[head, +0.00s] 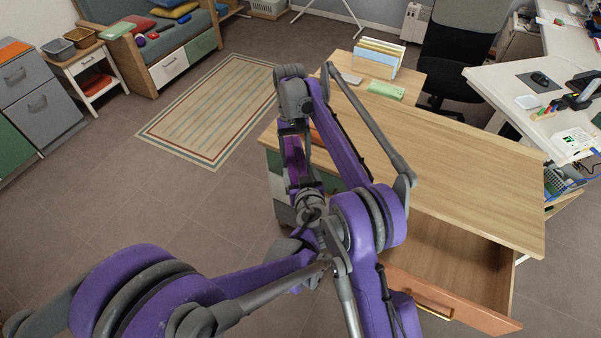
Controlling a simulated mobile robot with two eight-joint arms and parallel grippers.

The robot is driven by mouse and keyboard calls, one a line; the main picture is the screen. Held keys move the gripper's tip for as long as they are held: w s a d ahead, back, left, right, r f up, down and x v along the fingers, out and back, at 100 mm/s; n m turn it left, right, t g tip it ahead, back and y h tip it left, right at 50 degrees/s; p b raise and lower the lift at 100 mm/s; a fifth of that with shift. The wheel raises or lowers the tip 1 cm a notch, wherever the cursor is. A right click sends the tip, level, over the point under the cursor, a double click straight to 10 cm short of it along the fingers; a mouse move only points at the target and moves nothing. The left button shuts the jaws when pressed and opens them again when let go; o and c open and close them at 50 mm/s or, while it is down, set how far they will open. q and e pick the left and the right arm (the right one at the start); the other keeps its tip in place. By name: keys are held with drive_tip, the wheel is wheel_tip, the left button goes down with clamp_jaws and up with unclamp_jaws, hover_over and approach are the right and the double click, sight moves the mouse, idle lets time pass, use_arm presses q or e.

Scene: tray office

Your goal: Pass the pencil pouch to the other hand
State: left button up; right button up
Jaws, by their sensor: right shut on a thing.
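My two arms cross in the middle of the head view, in front of the wooden desk (460,150). My right arm rises, bends over and drops to its wrist. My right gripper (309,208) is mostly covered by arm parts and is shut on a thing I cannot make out. My left arm reaches in from the lower left to the same spot. Its fingers are hidden behind the links. I cannot clearly identify the pencil pouch. A small orange patch (315,137) shows between the arm links, too covered to name.
The desk's front drawer (455,260) stands open at the lower right. A file rack (378,57) and a flat green item (386,90) are at the desk's far end. A striped rug (215,110) lies left. Most of the desktop is clear.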

use_arm(q)
drive_tip(key=shift+d, duration=0.1)
drive_tip(key=c, duration=0.9)
use_arm(e)
drive_tip(key=shift+a, duration=0.1)
use_arm(q)
drive_tip(key=shift+c, duration=0.9)
use_arm(e)
drive_tip(key=o, duration=1.5)
drive_tip(key=s+d+r+t, duration=0.6)
drive_tip(key=d+r, duration=0.1)
drive_tip(key=r, duration=0.4)
drive_tip(key=s+d+f+t, duration=0.1)
drive_tip(key=s+d+f, duration=0.1)
drive_tip(key=s, duration=0.6)
drive_tip(key=s+d+f+t, duration=0.1)
drive_tip(key=s+d+f, duration=0.2)
drive_tip(key=s+f, duration=0.2)
drive_tip(key=s+d+f+m+t, duration=0.1)
drive_tip(key=s+d+f+t, duration=0.1)
drive_tip(key=s, duration=0.9)
drive_tip(key=shift+s+d+f+y, duration=0.15)
drive_tip(key=shift+d+f, duration=0.25)
drive_tip(key=shift+f, duration=0.2)
drive_tip(key=shift+s+d+f+y, duration=0.15)
drive_tip(key=shift+d+f, duration=0.2)
drive_tip(key=shift+f, duration=0.2)
drive_tip(key=shift+w, duration=0.1)
